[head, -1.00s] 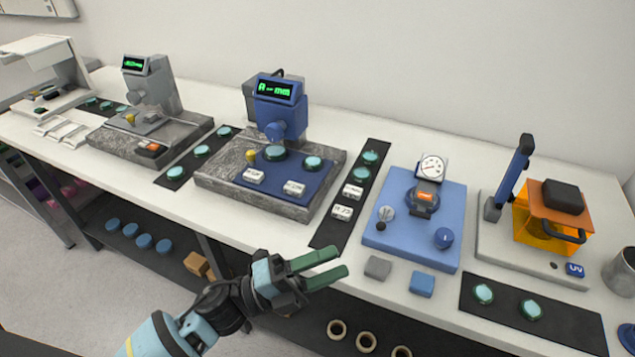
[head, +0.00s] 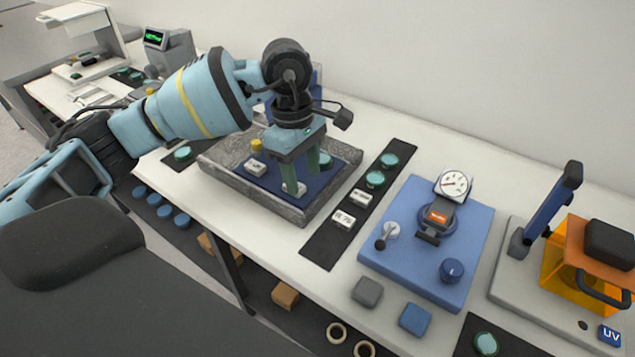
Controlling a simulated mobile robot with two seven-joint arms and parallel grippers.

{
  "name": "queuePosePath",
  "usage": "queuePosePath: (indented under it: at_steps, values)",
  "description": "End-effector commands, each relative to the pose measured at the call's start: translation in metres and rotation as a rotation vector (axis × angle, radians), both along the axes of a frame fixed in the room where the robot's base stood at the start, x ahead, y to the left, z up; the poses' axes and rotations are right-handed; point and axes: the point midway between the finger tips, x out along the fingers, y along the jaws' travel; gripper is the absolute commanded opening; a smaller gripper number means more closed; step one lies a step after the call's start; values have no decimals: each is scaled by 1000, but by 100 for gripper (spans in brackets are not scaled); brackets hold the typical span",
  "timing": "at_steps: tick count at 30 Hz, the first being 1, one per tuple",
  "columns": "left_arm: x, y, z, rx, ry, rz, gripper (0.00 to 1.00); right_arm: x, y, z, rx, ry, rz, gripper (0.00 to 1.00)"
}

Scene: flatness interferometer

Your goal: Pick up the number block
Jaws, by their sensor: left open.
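Several small white blocks with dark printed markings are in view, too small to read fully. One white block (head: 256,167) lies on the blue pad (head: 342,168) of the granite plate. Another white block (head: 301,191) lies on the same pad, partly hidden by my left gripper's fingers. Two more, an upper white block (head: 361,198) and a lower white block (head: 344,219), lie on the black mat to the right. My left gripper (head: 303,182) points down, open, with its green fingers at the partly hidden block. I cannot tell whether they touch it. My right gripper is not in view.
A blue fixture with a dial gauge (head: 454,184) stands right of the black mat (head: 322,246). A grey block (head: 367,291) and a blue block (head: 415,320) lie near the table's front edge. Teal discs, such as one disc (head: 375,179), lie near the white blocks.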

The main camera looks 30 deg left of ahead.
Motion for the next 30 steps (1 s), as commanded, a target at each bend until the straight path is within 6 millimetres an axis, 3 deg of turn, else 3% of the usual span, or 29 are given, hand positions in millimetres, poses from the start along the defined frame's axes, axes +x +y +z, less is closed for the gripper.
queuePosePath:
  at_steps: [1,4,11,19,26,30]
  values:
    - [4,14,8,51,-18,2,51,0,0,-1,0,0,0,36]
    - [8,29,17,112,-37,6,51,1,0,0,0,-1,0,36]
    - [9,35,19,135,-41,7,51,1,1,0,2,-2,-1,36]
    - [9,35,-4,132,-39,7,51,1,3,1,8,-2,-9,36]
    - [9,35,-11,132,-39,8,51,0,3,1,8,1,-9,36]
    - [11,38,-30,132,-40,8,51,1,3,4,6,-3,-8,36]
